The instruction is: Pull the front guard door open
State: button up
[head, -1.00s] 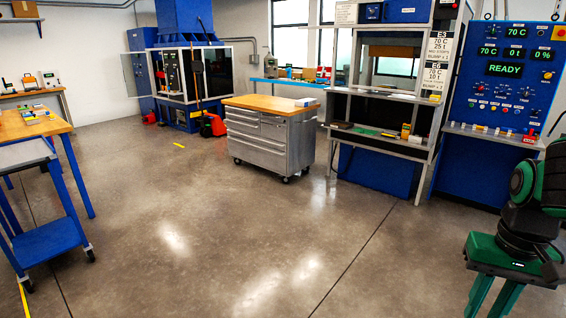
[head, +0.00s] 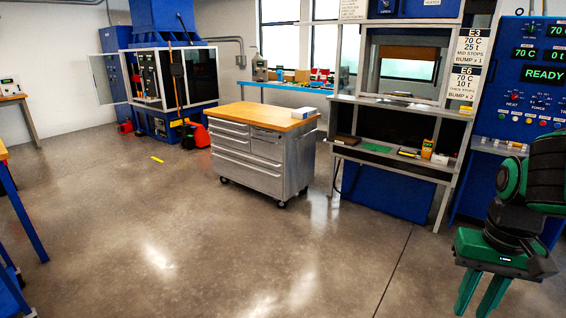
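A press with a pale frame (head: 448,115) stands at the right of centre in the head view, with a window-like upper opening and a dark lower bay. I cannot tell which part of it, if any, is the front guard door. A blue machine (head: 150,20) at the back left has dark front panels and a clear panel (head: 103,80) standing out at its left side. My gripper (head: 475,308) is at the lower right, pointing down, with its green fingers apart and nothing visible between them. It is well in front of the press and touches nothing visible.
A grey drawer cabinet (head: 247,160) with a wooden top stands mid-floor, left of the press. A blue control panel (head: 530,90) reading READY is at the right, partly behind my arm. Orange-red equipment (head: 195,135) stands by the blue machine. The floor in front is clear.

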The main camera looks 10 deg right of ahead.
aim_at(454, 27)
jog(key=z, duration=0.15)
jog(key=i, duration=1.5)
jog(key=z, duration=0.55)
jog(key=i, duration=1.25)
jog(key=z, duration=0.6)
jog(key=i, duration=1.25)
jog(key=z, duration=0.2)
